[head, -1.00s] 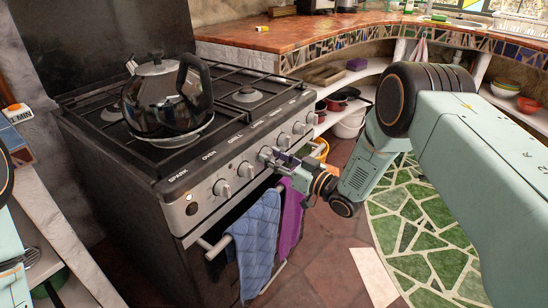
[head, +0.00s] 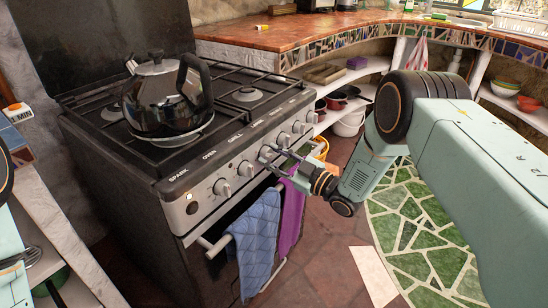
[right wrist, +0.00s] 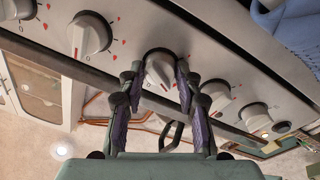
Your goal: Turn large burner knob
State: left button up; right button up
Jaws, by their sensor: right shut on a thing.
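The stove's front panel (head: 232,180) carries a row of grey knobs. My right gripper (head: 270,156) is at a middle knob (head: 266,152), its fingers on either side of it. In the right wrist view this knob (right wrist: 160,72) sits between the two fingertips (right wrist: 158,80), which are shut on it. Its pointer is tilted from upright in that view.
A black kettle (head: 160,100) stands on the front left of the hob. Blue (head: 254,240) and purple (head: 290,222) towels hang on the oven rail below the knobs. Neighbouring knobs (right wrist: 90,35) are close on both sides. The floor before the stove is clear.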

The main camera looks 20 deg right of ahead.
dwell(0.3)
jog(key=o, duration=1.2)
jog(key=shift+c, duration=0.2)
jog(key=v, duration=1.2)
pick_arm(q)
grip_shut()
dwell(0.7)
